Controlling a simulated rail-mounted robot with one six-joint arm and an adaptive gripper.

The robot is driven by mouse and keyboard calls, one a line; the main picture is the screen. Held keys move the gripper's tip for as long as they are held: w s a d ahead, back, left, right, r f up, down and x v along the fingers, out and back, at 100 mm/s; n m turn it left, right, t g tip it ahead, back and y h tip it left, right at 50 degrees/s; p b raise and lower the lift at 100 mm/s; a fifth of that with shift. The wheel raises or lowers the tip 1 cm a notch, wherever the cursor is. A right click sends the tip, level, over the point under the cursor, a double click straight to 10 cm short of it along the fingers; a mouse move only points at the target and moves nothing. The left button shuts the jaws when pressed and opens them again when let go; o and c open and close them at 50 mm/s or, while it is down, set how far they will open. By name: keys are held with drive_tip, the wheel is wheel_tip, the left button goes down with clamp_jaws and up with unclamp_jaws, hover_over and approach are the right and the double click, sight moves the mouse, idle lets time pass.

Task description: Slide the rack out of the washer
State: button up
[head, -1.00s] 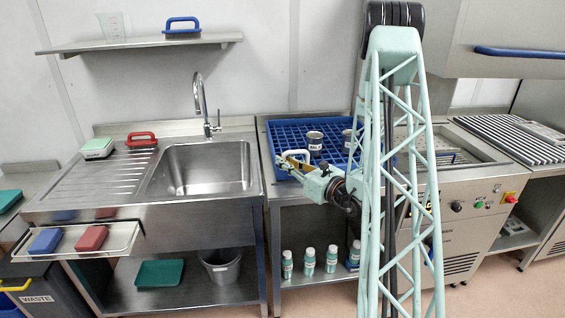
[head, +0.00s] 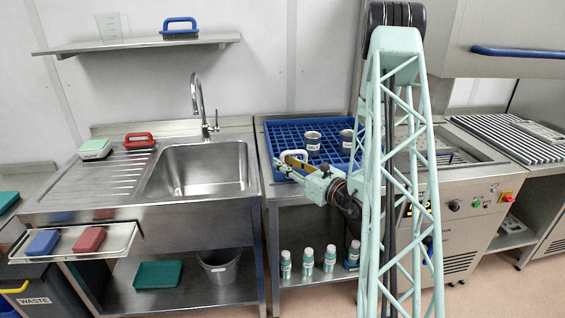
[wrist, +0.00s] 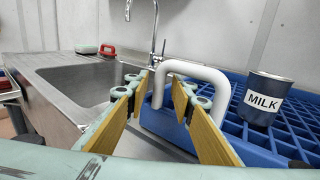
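The blue grid rack (head: 285,137) lies on the steel table left of the washer (head: 470,205), its right part hidden behind my arm. Its white loop handle (head: 296,156) is at the near left edge and also shows in the wrist view (wrist: 195,67). Two dark cups stand in the rack; the left cup (head: 312,143) reads MILK in the wrist view (wrist: 262,98). My gripper (head: 287,161) is at the handle. In the wrist view its yellow-padded fingers (wrist: 160,86) are apart, with the handle's left post appearing between their tips; I cannot tell if they touch it.
The washer's hood with a blue bar (head: 520,52) is raised. The sink (head: 200,170) with its tall tap (head: 198,100) is left of the rack. Several bottles (head: 308,262) stand on the shelf below. A striped conveyor (head: 505,135) is at the right.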

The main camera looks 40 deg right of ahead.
drive_tip(key=shift+s+d, duration=0.15)
drive_tip(key=shift+s, duration=5.35)
